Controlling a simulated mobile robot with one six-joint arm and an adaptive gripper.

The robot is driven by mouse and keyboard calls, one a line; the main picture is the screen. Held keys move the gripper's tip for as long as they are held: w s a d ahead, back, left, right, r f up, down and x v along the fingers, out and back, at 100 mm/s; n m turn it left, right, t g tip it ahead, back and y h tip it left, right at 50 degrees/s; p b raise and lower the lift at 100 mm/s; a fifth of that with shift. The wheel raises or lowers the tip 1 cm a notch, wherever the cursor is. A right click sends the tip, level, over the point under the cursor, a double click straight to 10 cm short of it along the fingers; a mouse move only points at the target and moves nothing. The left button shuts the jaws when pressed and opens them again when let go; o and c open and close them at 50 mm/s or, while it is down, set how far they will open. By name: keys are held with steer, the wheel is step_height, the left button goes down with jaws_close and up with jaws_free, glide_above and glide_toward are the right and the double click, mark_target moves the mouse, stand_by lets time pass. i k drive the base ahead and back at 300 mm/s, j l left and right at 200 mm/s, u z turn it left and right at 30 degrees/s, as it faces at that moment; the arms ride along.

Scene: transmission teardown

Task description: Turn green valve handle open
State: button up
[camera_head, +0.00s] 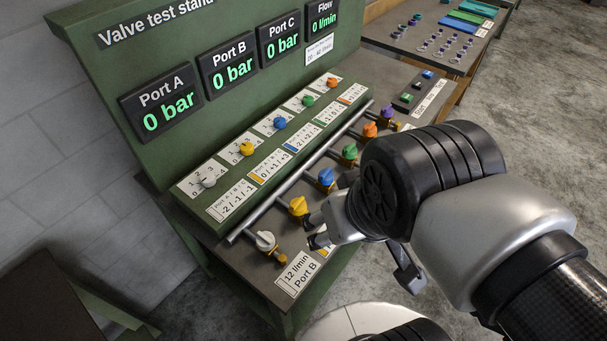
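The green valve handle (349,152) sits on the pipe along the front of the valve test stand (160,120), between the blue handle (326,177) and the orange handle (370,130). My wrist is close to its right side in the picture. My gripper (315,229) is lower left of the green handle, near the yellow handle (298,206) and white handle (265,241). Its dark fingertips are apart, with nothing visible between them. The green handle's lower mounting is partly hidden.
A row of small coloured knobs (247,148) lies behind the pipe. The displays (233,68) read 0 bar and 0 l/min. A card (298,272) reads "12 l/min Port B". A purple handle (387,112) stands beyond the orange one. A bench with small parts (447,45) is at the back right.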

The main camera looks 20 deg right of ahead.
mark_target(350, 152)
steer(key=i+l, duration=0.35)
steer(key=l, duration=0.15)
steer(key=i+l, duration=0.3)
steer(key=l, duration=0.15)
steer(key=z, duration=0.05)
